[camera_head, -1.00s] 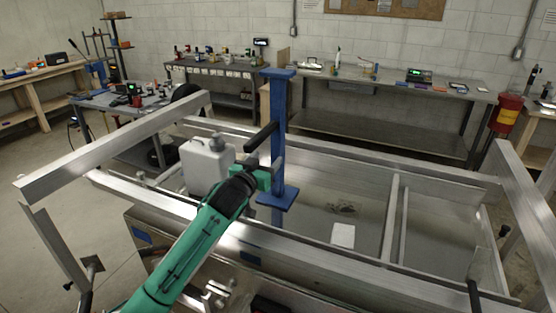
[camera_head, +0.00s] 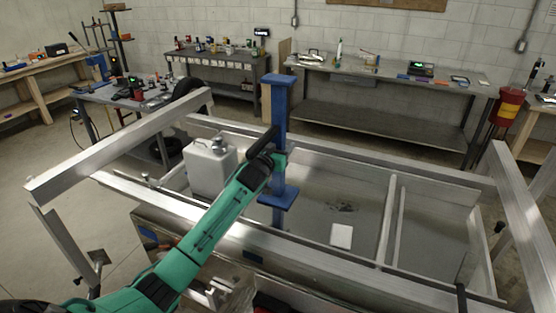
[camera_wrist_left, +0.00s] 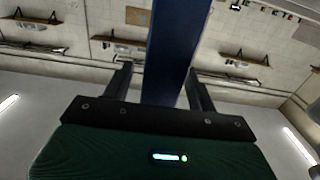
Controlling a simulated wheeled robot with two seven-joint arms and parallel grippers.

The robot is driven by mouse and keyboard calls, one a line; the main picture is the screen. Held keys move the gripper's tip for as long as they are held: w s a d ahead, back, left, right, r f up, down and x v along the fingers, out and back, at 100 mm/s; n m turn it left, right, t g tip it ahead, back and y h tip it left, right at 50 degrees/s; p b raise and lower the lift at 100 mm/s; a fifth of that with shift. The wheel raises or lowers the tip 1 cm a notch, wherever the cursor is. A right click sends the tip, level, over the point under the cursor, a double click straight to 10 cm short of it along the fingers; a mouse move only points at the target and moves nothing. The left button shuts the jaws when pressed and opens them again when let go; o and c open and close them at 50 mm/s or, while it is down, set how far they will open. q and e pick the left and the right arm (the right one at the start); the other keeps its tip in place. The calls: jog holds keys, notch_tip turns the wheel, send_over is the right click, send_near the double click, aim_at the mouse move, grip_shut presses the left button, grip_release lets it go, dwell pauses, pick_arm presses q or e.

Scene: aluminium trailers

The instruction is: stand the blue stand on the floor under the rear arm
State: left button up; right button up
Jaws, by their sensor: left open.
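The blue stand (camera_head: 280,105) is upright at the middle of the aluminium trailer, with a flat plate on top and a wider plate lower down. Its foot is partly hidden by the trailer's near rail. My left gripper (camera_head: 272,149) is at the post, between the two plates. In the left wrist view the blue post (camera_wrist_left: 177,45) stands between the two open fingers (camera_wrist_left: 160,88), with gaps beside it. Sloping aluminium beams rise at the left (camera_head: 120,145) and right (camera_head: 525,200); I cannot tell which is the rear arm. My right gripper is not in view.
A white canister (camera_head: 208,168) stands in the trailer just left of my arm. The trailer's near rail (camera_head: 330,268) runs below my forearm. Workbenches (camera_head: 390,120) line the back wall. Bare floor (camera_head: 40,160) shows at the left.

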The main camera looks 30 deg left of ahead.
pick_arm(q)
jog(key=shift+w, duration=0.4)
grip_shut()
dwell(0.9)
